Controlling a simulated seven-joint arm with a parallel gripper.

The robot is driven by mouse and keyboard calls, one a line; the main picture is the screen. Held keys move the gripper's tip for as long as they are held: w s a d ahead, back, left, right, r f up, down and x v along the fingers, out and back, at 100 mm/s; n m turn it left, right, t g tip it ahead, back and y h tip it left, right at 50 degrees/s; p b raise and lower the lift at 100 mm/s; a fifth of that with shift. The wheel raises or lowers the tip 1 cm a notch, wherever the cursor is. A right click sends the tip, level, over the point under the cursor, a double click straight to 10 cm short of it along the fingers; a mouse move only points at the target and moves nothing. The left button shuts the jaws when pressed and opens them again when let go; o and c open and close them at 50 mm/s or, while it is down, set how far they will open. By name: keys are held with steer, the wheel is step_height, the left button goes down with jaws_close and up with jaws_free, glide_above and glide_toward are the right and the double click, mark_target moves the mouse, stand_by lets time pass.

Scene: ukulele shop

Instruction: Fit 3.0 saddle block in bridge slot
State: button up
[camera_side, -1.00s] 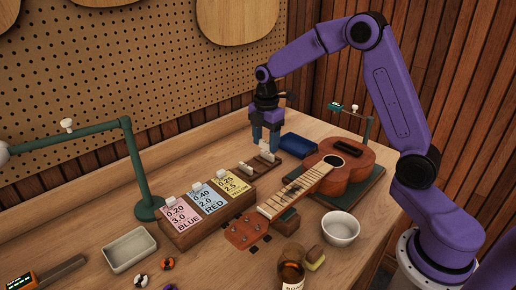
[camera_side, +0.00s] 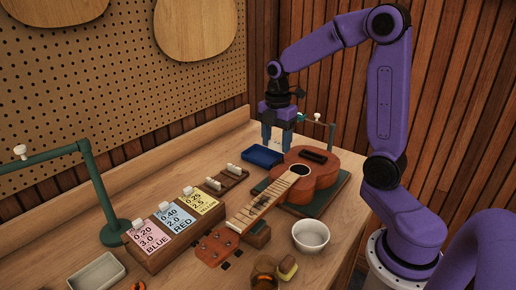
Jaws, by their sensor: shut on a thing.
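My gripper (camera_side: 277,143) points down at the back of the bench, behind the blue tray and left of the ukulele body. It is shut on a small saddle block, which is barely visible between the fingers; its size cannot be read. The ukulele (camera_side: 322,178) lies face up with its neck toward the front left. Its dark bridge (camera_side: 314,156) is at the far end of the body, apart from my gripper; the slot is too small to make out. Two pale blocks, one nearer (camera_side: 213,184) and one farther (camera_side: 232,168), sit on the wooden rack (camera_side: 239,176).
A card stand (camera_side: 172,240) with pink, blue and yellow labels is at front left. A white bowl (camera_side: 310,236) stands right of the neck. A green post (camera_side: 331,138) rises behind the ukulele.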

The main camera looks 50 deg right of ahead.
steer(key=s+d, duration=0.6)
steer(key=d, duration=0.6)
steer(key=shift+d+r, duration=0.2)
steer(key=shift+r, duration=0.05)
steer(key=shift+w+f, duration=0.1)
steer(key=shift+f, duration=0.05)
steer(key=shift+f, duration=3.15)
steer(key=o, duration=1.3)
steer(key=shift+r, duration=0.15)
